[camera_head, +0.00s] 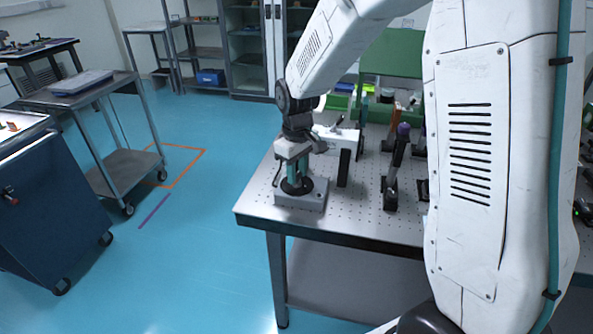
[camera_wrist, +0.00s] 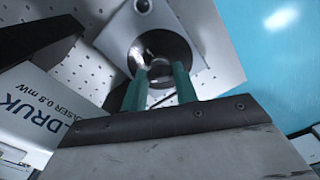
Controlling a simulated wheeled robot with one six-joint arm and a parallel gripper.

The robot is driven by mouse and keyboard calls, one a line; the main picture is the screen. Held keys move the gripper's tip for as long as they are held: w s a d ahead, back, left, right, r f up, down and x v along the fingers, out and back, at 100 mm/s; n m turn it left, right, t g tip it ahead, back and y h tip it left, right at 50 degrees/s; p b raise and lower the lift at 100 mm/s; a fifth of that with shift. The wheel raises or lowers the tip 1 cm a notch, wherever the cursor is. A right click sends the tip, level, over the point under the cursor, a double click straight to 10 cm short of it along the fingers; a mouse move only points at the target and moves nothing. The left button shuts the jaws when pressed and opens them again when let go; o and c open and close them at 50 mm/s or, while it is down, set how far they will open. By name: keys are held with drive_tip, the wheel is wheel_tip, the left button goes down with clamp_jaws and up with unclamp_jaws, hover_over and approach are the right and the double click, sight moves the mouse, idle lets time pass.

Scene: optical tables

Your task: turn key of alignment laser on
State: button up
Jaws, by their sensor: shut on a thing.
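My gripper (camera_head: 295,180) points down over a grey box (camera_head: 312,200) at the near left corner of the perforated table. In the wrist view, its teal fingers (camera_wrist: 160,85) reach into a round dark collar on the grey box (camera_wrist: 118,42). They are shut on the key, which is mostly hidden between the tips, so its angle cannot be told. The white laser housing (camera_head: 340,138) stands just behind and to the right; its lettering, including "LASER 0.8 mW", shows on the laser in the wrist view (camera_wrist: 40,108).
Dark upright mounts (camera_head: 393,180) stand right of the box on the optical table (camera_head: 350,222). The table's left edge is close to the box. Open blue floor (camera_head: 190,260) lies left, with a grey cart (camera_head: 80,98) and a dark blue cabinet (camera_head: 50,200) beyond.

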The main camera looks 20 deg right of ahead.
sight(297, 173)
drive_tip(key=m, duration=0.6)
drive_tip(key=shift+w, duration=0.1)
drive_tip(key=m, duration=0.6)
drive_tip(key=shift+m, duration=0.3)
drive_tip(key=shift+r, duration=0.1)
drive_tip(key=o, duration=1)
wheel_tip(297, 173, up, 8)
drive_tip(key=shift+f, duration=0.15)
